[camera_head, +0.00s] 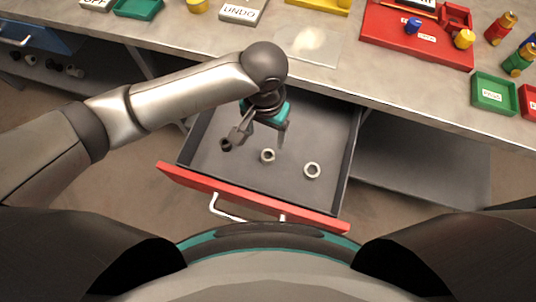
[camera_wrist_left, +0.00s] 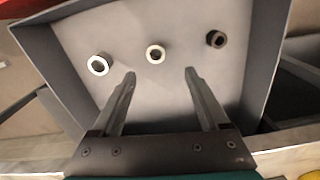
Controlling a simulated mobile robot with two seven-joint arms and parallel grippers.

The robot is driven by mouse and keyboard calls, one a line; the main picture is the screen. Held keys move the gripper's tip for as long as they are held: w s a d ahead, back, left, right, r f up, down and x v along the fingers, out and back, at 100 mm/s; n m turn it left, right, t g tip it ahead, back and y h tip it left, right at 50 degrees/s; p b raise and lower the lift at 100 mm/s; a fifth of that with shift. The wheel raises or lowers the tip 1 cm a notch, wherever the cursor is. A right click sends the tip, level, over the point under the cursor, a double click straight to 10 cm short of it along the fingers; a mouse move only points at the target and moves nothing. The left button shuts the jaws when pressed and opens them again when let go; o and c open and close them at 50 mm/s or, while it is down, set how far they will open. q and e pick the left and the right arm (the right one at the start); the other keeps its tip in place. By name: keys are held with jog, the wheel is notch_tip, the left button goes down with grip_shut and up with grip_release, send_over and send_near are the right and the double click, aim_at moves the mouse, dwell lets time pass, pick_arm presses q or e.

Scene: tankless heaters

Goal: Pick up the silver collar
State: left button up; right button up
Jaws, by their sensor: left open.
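Three ring-shaped collars lie apart on the grey floor of an open drawer (camera_head: 335,130). The bright silver collar (camera_head: 312,170) is the rightmost in the head view and the leftmost in the left wrist view (camera_wrist_left: 98,64). A paler, slightly warm-toned collar (camera_head: 267,155) lies in the middle, and a dark collar (camera_head: 226,145) lies at the left. My left gripper (camera_head: 259,140) is open and empty above the drawer, pointing down. In the left wrist view its fingertips (camera_wrist_left: 160,72) are nearest the middle collar (camera_wrist_left: 155,53). My right gripper is not in view.
The drawer's red front (camera_head: 250,203) and grey side walls surround the collars. The worktop (camera_head: 370,85) overhangs the drawer's back. A lower shelf (camera_head: 420,165) is at the right.

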pick_arm(q)
jog(key=b, duration=0.1)
send_over(268, 155)
jog(key=f, duration=0.5)
jog(key=shift+w+a, duration=0.25)
jog(key=shift+a, duration=0.05)
jog(key=f, duration=0.1)
jog(key=f+b, duration=0.1)
jog(key=f, duration=0.1)
jog(key=f+b, duration=0.1)
jog(key=f, duration=0.1)
jog(key=shift+s+d, duration=0.25)
jog(key=shift+c, duration=0.4)
grip_shut()
